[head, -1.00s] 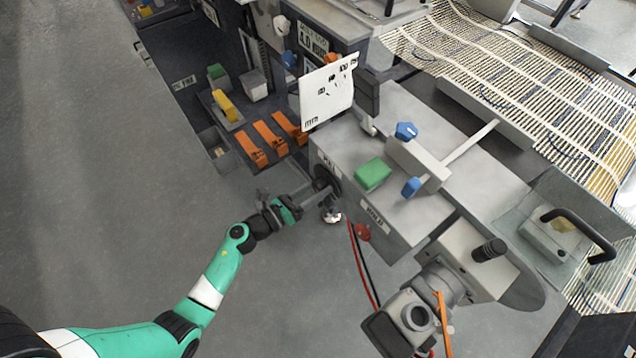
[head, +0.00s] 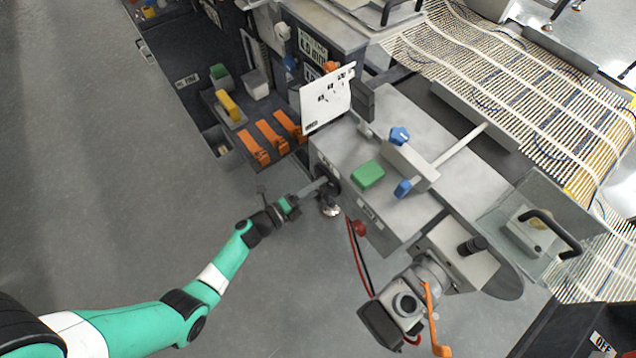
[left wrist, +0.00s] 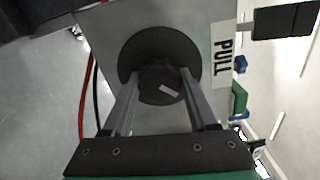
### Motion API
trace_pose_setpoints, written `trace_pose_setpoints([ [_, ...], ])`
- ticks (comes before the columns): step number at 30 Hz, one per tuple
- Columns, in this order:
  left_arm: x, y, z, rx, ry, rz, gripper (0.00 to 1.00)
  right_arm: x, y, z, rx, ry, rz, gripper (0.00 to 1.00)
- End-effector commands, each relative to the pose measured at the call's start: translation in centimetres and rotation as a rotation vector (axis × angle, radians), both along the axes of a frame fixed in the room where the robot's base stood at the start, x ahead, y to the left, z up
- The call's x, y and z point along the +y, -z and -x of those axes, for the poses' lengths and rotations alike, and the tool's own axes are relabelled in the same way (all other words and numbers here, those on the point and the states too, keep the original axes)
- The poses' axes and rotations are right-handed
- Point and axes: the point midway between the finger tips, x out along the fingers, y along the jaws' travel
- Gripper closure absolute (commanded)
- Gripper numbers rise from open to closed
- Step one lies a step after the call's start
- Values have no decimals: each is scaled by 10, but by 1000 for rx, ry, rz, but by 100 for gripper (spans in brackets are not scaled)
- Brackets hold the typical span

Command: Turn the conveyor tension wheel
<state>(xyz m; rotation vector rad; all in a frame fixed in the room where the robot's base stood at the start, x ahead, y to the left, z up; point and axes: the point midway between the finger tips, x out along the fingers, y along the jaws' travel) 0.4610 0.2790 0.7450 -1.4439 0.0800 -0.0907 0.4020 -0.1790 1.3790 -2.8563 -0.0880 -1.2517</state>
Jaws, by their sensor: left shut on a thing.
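The tension wheel (left wrist: 160,45) is a dark round disc with a hub on the grey machine face, large in the left wrist view. In the head view the wheel (head: 329,183) is small and partly hidden by my gripper. My left gripper (left wrist: 160,90) has its two grey fingers on either side of the wheel's dark hub, which carries a small light mark. It is shut on the hub. The left gripper also shows in the head view (head: 318,187), reaching the machine's side from the left. I do not see my right gripper.
A red knob (head: 359,228) and red and black cables (head: 357,255) are close to the right of my gripper. Orange levers (head: 268,137) are above it. The floor (head: 110,190) at left is clear.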

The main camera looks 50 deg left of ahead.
Motion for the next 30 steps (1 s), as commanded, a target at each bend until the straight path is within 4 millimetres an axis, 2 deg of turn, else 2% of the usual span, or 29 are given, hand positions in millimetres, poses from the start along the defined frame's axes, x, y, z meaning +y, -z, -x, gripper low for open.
trace_pose_setpoints([
  [6,0,-2,0,20,0,178,97,0,-11,0,0,0,0,100],
  [15,0,-2,0,37,1,344,97,0,-17,0,0,0,0,100],
  [30,0,-1,0,45,1,403,97,0,-18,0,0,0,0,100],
])
